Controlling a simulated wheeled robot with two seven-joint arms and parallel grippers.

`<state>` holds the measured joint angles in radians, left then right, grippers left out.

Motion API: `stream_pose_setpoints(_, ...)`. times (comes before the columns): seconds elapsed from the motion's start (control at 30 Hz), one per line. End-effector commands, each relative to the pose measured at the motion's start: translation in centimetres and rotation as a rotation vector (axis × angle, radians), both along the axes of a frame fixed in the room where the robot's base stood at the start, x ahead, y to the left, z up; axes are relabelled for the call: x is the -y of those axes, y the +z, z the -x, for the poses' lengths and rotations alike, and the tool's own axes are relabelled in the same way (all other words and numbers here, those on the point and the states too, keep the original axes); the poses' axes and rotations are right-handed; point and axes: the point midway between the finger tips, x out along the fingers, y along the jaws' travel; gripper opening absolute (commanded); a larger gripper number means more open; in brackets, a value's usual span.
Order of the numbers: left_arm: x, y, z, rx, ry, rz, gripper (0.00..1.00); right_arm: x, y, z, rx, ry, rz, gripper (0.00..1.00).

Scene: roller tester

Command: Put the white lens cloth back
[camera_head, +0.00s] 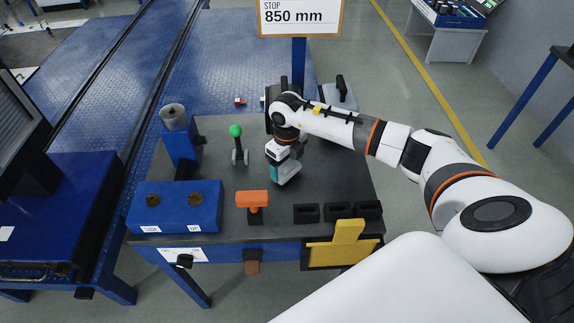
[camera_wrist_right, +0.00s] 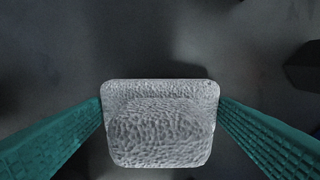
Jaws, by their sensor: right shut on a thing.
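The white lens cloth (camera_wrist_right: 160,125) shows in the right wrist view as a pale, textured, rounded pad between the two teal fingers. My right gripper (camera_wrist_right: 160,135) is shut on it, one finger at each side. In the head view my right gripper (camera_head: 281,175) points down over the middle right of the dark bench top (camera_head: 222,215). The cloth is hardly visible there, and I cannot tell whether it touches the bench. My left gripper is not in view.
A green-knobbed lever (camera_head: 236,131) stands left of the gripper. A grey box with a black handle (camera_head: 341,96) stands behind right.

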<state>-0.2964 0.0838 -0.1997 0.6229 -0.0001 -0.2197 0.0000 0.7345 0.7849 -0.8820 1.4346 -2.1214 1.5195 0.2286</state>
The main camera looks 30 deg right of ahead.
Motion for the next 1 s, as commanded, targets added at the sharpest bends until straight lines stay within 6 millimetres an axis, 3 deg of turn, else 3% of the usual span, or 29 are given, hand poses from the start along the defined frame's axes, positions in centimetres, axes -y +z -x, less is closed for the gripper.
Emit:
stream_pose_setpoints(0.1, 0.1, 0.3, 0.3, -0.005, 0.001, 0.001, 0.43, -0.1, -1.4, 0.0, -0.001, 0.001, -0.001, 0.63)
stream_pose_setpoints(0.43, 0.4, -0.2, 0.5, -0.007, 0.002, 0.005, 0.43, 0.0, -1.9, 0.0, 0.001, 0.001, 0.0, 0.63)
stream_pose_setpoints(0.47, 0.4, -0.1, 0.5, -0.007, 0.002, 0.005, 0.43, 0.0, -1.8, 0.0, 0.001, 0.001, 0.0, 0.84)
stream_pose_setpoints(0.57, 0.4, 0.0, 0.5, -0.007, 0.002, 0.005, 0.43, 0.0, -1.7, 0.0, 0.0, 0.001, 0.0, 1.0)
stream_pose_setpoints(0.83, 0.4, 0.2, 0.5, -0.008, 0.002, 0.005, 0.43, 0.0, -1.5, 0.0, 0.001, 0.001, 0.0, 1.0)
stream_pose_setpoints(1.0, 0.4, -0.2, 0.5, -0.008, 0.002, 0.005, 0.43, 0.0, 0.3, -0.1, 0.005, 0.001, 0.0, 1.0)
